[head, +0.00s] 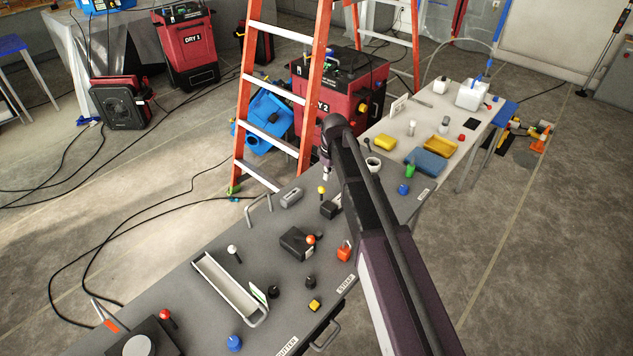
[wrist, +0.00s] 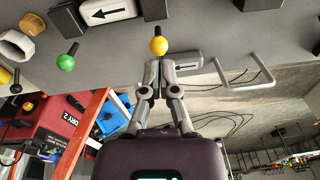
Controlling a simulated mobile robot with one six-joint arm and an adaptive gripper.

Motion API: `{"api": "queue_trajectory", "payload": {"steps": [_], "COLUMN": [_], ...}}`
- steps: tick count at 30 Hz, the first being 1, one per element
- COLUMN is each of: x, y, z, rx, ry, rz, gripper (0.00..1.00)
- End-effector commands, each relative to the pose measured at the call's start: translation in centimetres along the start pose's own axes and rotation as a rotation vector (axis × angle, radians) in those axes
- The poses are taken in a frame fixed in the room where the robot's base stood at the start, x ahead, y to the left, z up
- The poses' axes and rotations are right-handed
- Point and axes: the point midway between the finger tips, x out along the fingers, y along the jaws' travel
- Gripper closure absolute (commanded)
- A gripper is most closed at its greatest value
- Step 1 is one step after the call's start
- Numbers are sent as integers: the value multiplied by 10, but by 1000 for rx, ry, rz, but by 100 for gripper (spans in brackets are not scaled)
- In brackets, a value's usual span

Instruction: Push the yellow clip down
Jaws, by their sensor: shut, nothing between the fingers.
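The only clip-like yellow piece near my gripper is a round yellow knob (head: 321,189) on a thin stem, standing on the grey bench. In the wrist view the yellow knob (wrist: 158,46) is just beyond my fingertips, in line with them. My gripper (head: 325,176) points down close above the knob in the head view. In the wrist view the fingers of my gripper (wrist: 158,64) are together with nothing between them. I cannot tell whether the tips touch the knob.
A black box (head: 330,209) stands beside the knob. A green knob (wrist: 66,62) stands to its left in the wrist view. An orange ladder (head: 312,90) rises behind the bench.

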Motion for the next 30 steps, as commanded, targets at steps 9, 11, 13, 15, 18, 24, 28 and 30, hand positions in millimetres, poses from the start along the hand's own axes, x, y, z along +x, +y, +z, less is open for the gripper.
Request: {"api": "queue_trajectory", "payload": {"steps": [9, 11, 13, 15, 18, 24, 28, 30], "x": [-4, -3, -3, -3, -3, -1, 3, 7], "y": [-9, -10, -10, -10, -10, -9, -9, -9], "z": [-82, -84, -83, -82, -82, -82, -82, -82], "rx": [-210, -217, -218, -217, -216, -215, -214, -214], "ry": [18, 19, 19, 19, 19, 19, 19, 19], "rz": [-13, -14, -13, -13, -13, -13, -13, -13], "gripper": [100, 100, 100, 100, 100, 100, 100, 100]}}
